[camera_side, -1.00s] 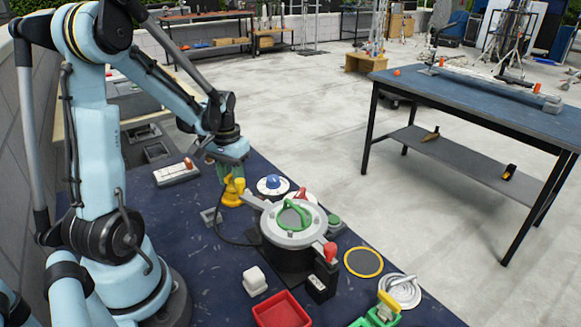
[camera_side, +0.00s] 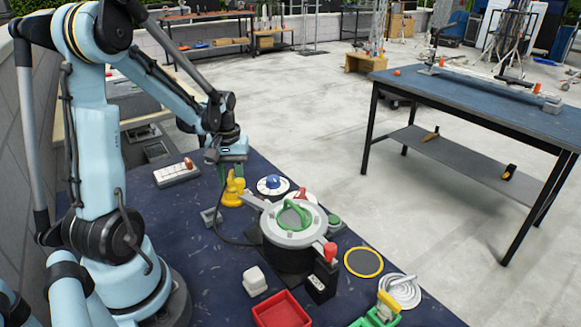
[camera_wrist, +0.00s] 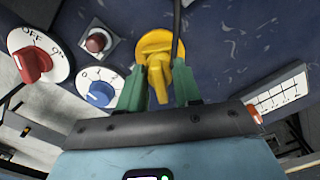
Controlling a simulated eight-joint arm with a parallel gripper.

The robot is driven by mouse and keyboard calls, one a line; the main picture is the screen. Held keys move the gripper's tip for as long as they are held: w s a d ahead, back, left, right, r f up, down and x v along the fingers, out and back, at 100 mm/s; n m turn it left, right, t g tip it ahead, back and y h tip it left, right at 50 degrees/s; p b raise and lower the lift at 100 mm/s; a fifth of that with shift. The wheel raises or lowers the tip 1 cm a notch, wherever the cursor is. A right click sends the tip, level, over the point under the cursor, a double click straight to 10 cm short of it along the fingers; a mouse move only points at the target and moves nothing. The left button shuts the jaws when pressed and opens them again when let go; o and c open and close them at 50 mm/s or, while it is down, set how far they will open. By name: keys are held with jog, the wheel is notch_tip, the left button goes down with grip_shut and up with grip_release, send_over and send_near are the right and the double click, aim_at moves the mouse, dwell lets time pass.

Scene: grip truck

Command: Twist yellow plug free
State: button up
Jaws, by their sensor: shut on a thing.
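The yellow plug (camera_side: 233,192) stands on the dark blue bench top beside the round drum with the green handle. In the wrist view the plug (camera_wrist: 158,79) shows a yellow round base with a raised grip. My gripper (camera_wrist: 160,91) has a green finger on each side of that grip and is shut on it. In the side view my gripper (camera_side: 231,172) comes down on the plug from above, and the finger contact is partly hidden. The plug appears to be still at its base; I cannot tell whether it is loose.
The grey drum with a green handle (camera_side: 293,214) and a blue dial (camera_side: 272,184) stand close to the right. A white panel with an orange-red knob (camera_side: 177,174) lies to the left. A dark cable runs past the plug. A red tray (camera_side: 282,312) is in front.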

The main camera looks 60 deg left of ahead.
aim_at(231, 174)
jog(key=n, duration=0.4)
jog(key=shift+n, duration=2.2)
jog(key=o, duration=0.7)
jog(key=shift+r, duration=0.1)
jog(key=shift+r, duration=3.65)
jog(key=shift+f, duration=3.8)
